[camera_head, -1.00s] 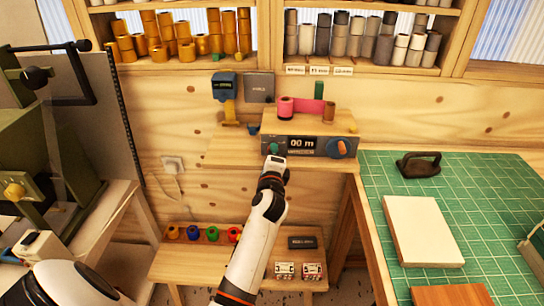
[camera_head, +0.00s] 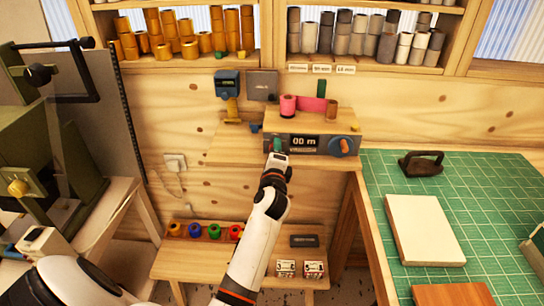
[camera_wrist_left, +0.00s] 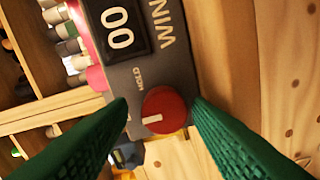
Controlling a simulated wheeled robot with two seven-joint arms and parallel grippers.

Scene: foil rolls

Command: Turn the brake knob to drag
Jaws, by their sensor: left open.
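The brake knob (camera_wrist_left: 168,108) is a round red knob with a white mark on the face of the grey winder box (camera_head: 305,144). In the left wrist view its mark points left in the picture, and the word HOLD stands above it. Another label beside it is mostly hidden by a finger. My left gripper (camera_head: 277,147) is at the left end of the box front and hides the knob in the head view. In the wrist view its green fingers (camera_wrist_left: 160,103) are open, one on each side of the knob; I cannot tell if they touch it.
A blue knob with an orange handle (camera_head: 343,146) is at the box's right end. A green cutting mat (camera_head: 480,210) lies to the right. A low bench (camera_head: 190,262) with coloured rolls stands below.

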